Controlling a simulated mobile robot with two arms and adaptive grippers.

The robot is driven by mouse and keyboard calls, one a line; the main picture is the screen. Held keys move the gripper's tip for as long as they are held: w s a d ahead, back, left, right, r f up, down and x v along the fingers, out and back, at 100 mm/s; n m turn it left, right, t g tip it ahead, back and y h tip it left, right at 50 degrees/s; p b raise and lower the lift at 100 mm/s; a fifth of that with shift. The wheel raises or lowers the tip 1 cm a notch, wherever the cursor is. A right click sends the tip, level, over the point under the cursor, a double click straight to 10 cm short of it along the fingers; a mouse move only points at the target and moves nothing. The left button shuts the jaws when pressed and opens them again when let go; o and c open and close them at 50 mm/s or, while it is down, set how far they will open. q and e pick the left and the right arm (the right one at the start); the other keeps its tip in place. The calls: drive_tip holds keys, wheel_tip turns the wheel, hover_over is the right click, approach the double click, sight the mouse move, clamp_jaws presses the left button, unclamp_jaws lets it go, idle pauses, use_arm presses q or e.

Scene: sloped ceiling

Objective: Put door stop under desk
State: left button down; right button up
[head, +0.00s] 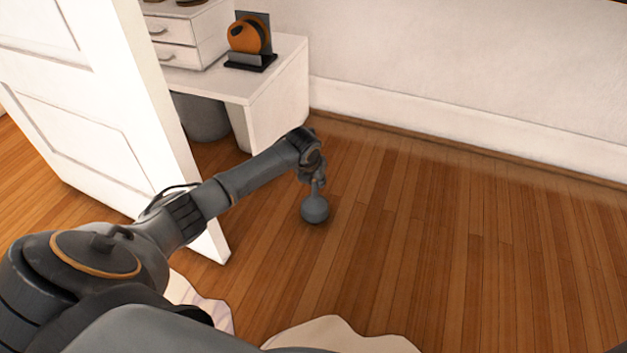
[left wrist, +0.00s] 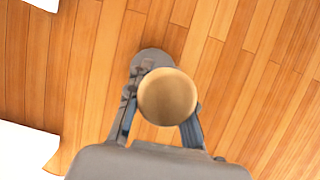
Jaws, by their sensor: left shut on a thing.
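My left gripper (head: 317,184) reaches out over the floor, pointing down. It is shut on the door stop (head: 315,209), which shows in the head view as a grey rounded piece below the fingers. In the left wrist view the fingers (left wrist: 162,118) close around a round tan end (left wrist: 168,96), with a grey rounded part (left wrist: 150,60) beyond it. I cannot tell whether the door stop touches the floor. The white desk (head: 283,86) stands against the wall, behind and left of the gripper. My right gripper is not in view.
An open white door (head: 110,110) stands at the left, close to my left arm and partly hiding the desk. A grey bin (head: 203,118) is under the desk. An orange object (head: 249,34) and drawers (head: 180,35) are on top. Wooden floor (head: 440,240) is clear to the right.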

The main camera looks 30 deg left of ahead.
use_arm(q)
drive_tip(key=shift+w+f, duration=0.1)
drive_tip(key=shift+f, duration=0.65)
drive_tip(key=c, duration=1.2)
unclamp_jaws()
drive_tip(key=shift+f, duration=0.1)
